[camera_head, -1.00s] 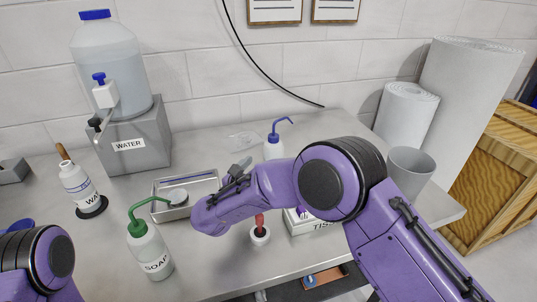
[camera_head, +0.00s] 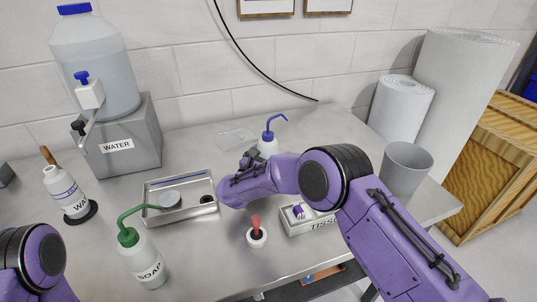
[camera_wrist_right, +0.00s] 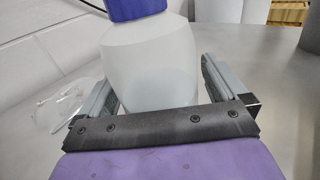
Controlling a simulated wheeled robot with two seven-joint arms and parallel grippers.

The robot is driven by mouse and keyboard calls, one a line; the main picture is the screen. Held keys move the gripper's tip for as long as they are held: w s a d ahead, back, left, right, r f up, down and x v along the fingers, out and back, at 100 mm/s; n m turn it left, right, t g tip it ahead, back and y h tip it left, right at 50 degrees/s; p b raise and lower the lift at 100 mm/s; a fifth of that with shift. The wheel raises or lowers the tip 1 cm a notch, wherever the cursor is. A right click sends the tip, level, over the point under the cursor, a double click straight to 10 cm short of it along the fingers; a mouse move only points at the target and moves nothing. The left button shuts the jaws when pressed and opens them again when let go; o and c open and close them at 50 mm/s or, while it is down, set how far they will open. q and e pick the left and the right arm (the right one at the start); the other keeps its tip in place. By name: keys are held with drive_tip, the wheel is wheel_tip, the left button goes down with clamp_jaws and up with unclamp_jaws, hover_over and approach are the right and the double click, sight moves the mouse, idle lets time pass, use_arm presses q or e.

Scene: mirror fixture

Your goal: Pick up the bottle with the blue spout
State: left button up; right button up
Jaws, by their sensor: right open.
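The white bottle with the blue spout (camera_head: 268,147) stands upright at the back of the table in the head view. Its lower part is hidden behind my right gripper (camera_head: 252,160). In the right wrist view, the translucent white body of the bottle (camera_wrist_right: 150,65) and its blue cap show between the two grey fingers of my right gripper (camera_wrist_right: 158,85). The fingers are open, with a gap showing on each side of the bottle. The bottle's base is hidden by the gripper's dark front bar. My left gripper is out of view; only my left arm shows at the lower left.
A green-spouted soap bottle (camera_head: 145,262), a metal tray (camera_head: 150,212), a small pot with a red-handled item (camera_head: 257,238) and a tissue box (camera_head: 300,227) stand nearer the front. A clear crumpled bag (camera_head: 233,138) lies left of the bottle. A grey bin (camera_head: 405,170) stands right.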

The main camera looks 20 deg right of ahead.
drive_tip(key=c, duration=0.7)
drive_tip(key=shift+r, duration=0.1)
drive_tip(key=shift+c, duration=0.2)
